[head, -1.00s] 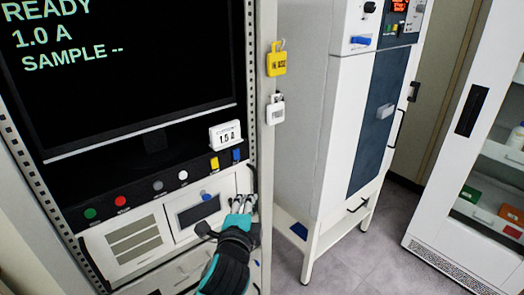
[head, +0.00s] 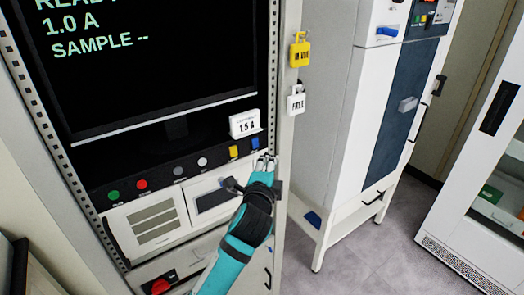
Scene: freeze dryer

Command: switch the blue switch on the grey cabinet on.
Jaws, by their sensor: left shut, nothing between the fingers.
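The blue switch (head: 255,143) is a small rocker at the right end of the button row on the grey cabinet (head: 284,150) with the screen. Whether it is on or off cannot be told. My left gripper (head: 265,162) is shut and empty, with its fingertips just below and slightly right of the blue switch. I cannot tell whether they touch the panel. My right gripper is not in view.
A yellow switch (head: 233,152) sits left of the blue one, below a white "1.5 A" card (head: 244,123). A yellow padlock (head: 300,50) and a white padlock (head: 296,100) hang on the cabinet's right edge. A white-and-blue unit (head: 345,110) stands to the right.

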